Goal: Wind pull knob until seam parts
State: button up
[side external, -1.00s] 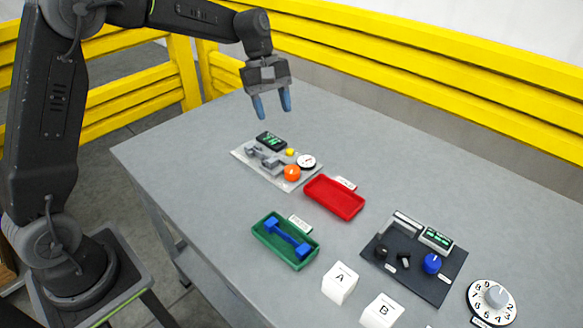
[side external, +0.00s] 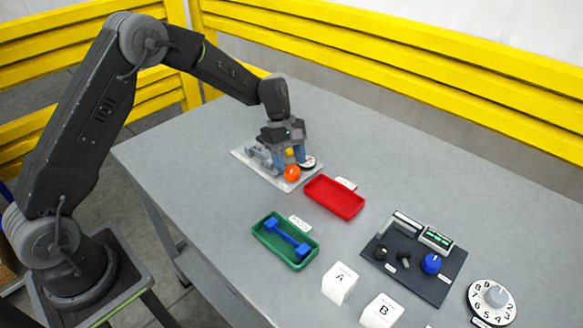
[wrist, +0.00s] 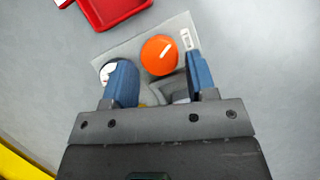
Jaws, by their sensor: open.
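An orange knob (side external: 292,173) sits at the near end of a light grey tester plate (side external: 244,153). In the wrist view the orange knob (wrist: 159,55) is round with a short white mark on top. My gripper (side external: 290,160) is low over the plate, open, and partly hides it. In the wrist view my gripper's blue fingers (wrist: 162,75) stand apart, with the knob just beyond and between their tips; contact cannot be told. Grey clamp parts (side external: 256,157) show beside the fingers. A white dial (side external: 307,164) is partly hidden behind a finger. The dark display is hidden.
An empty red tray (side external: 333,197) lies just right of the plate. A green tray (side external: 285,241) holds a blue dumbbell-shaped piece (side external: 288,238). White blocks A (side external: 340,283) and B (side external: 381,311), a dark control panel (side external: 414,259) and a numbered dial (side external: 491,303) stand nearer. Yellow rails (side external: 420,70) run behind.

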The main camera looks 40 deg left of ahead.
jog(key=shift+x, duration=1.25)
jog(key=shift+c, duration=0.4)
